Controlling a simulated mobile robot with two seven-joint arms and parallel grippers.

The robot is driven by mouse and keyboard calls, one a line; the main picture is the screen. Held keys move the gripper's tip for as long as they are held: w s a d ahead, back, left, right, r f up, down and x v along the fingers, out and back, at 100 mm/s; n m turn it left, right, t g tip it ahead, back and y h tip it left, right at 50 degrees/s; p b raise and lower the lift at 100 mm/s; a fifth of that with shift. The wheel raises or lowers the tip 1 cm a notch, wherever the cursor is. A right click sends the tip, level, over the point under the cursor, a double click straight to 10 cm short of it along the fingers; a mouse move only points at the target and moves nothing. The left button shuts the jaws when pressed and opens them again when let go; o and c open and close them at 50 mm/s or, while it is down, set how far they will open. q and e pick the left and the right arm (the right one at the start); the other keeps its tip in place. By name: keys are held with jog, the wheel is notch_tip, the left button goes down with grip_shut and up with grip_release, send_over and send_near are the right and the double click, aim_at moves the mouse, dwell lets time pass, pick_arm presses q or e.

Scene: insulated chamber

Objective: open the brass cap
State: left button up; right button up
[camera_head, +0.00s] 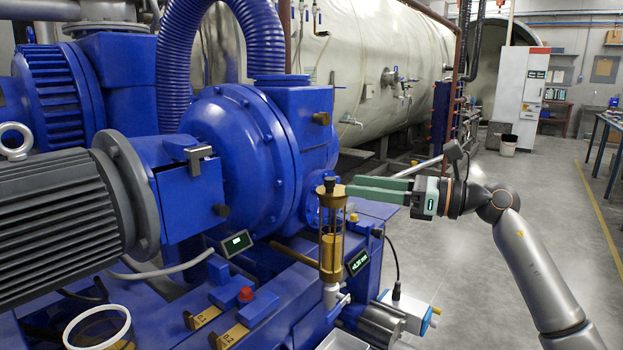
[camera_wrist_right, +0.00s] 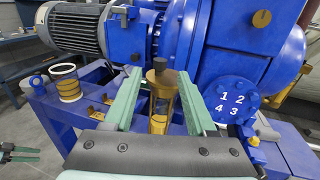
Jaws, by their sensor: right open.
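The brass cap (camera_head: 331,190) with a dark knob tops an upright brass-framed glass cylinder (camera_head: 331,250) beside the blue pump. In the right wrist view the cap (camera_wrist_right: 162,76) shows between my two green fingers. My right gripper (camera_head: 352,187) is open and comes in from the right at about cap height. In the wrist view its fingers (camera_wrist_right: 160,74) lie on either side of the cap, with gaps showing. Whether either finger touches the cap is not clear. Green fingers at the left edge of the wrist view look like my left gripper (camera_wrist_right: 18,152); its opening is unclear.
The blue pump housing (camera_head: 235,150) stands close behind and left of the cap. A small display (camera_head: 357,263) sits beside the cylinder. A clear round container (camera_head: 98,328) with a white rim stands front left. The floor (camera_head: 480,290) at right is mostly open.

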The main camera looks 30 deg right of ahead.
jog(key=p+x, duration=0.2)
jog(key=x, duration=0.7)
jog(key=shift+w+a, duration=0.25)
jog(key=shift+w, duration=0.05)
grip_shut()
